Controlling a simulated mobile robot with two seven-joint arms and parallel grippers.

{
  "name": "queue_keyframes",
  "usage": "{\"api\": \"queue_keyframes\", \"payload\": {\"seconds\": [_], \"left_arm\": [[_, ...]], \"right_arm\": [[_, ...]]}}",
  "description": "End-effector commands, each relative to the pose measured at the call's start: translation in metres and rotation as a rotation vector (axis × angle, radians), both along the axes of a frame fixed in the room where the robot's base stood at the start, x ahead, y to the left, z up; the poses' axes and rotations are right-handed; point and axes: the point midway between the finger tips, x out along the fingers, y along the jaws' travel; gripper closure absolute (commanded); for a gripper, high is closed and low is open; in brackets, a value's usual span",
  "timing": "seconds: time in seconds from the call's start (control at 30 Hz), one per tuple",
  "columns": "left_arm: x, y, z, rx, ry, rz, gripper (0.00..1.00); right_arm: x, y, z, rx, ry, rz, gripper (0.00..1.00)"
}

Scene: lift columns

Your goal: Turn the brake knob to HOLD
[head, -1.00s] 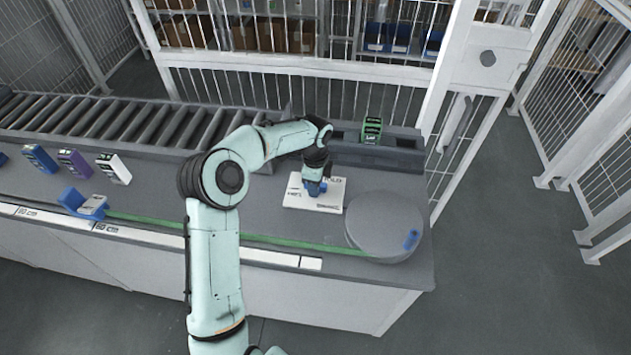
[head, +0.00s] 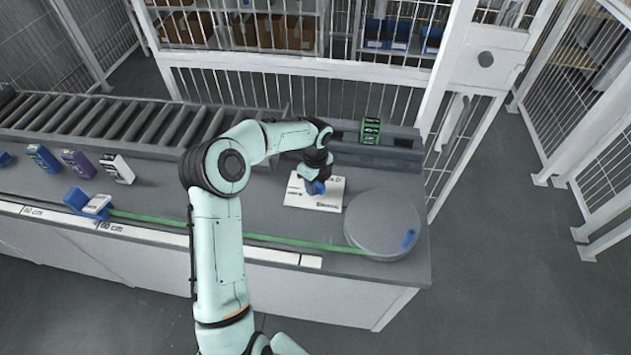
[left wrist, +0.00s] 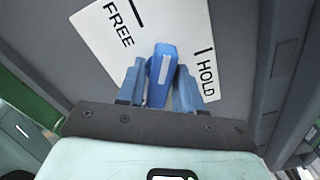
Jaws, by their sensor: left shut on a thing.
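The brake knob (left wrist: 161,76) is blue with a white pointer line, on a white plate (left wrist: 100,48) marked FREE and HOLD. In the left wrist view the pointer lies between the FREE and HOLD marks, on neither. My left gripper (left wrist: 159,84) has its two blue fingers on either side of the knob and is shut on it. In the head view my left gripper (head: 315,186) reaches down onto the plate (head: 328,200) and hides most of the knob and part of the lettering. My right gripper is not in view.
A grey round disc (head: 382,224) stands right of the plate on the bench. A green-and-black block (head: 370,130) sits in a dark rack behind. Blue, purple and white boxes (head: 116,168) stand at left before the roller conveyor (head: 120,120). A green strip runs along the bench front.

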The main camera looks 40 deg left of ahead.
Motion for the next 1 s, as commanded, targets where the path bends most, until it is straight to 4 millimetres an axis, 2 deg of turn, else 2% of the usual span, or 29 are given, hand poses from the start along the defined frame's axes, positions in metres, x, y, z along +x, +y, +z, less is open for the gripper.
{"api": "queue_keyframes", "payload": {"seconds": [0.27,0.73,0.8,1.0], "left_arm": [[0.001,0.001,0.002,0.002,-0.001,-0.06,0.81],[0.001,0.001,0.002,0.002,-0.001,-0.329,0.82],[0.001,0.001,0.001,0.001,-0.001,-0.415,0.82],[0.0,0.001,0.0,0.002,-0.001,-0.556,0.81]], "right_arm": [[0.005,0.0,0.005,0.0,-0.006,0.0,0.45],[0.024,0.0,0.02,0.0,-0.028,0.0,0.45],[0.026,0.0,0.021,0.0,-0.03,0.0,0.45],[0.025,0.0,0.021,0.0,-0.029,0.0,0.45]]}}
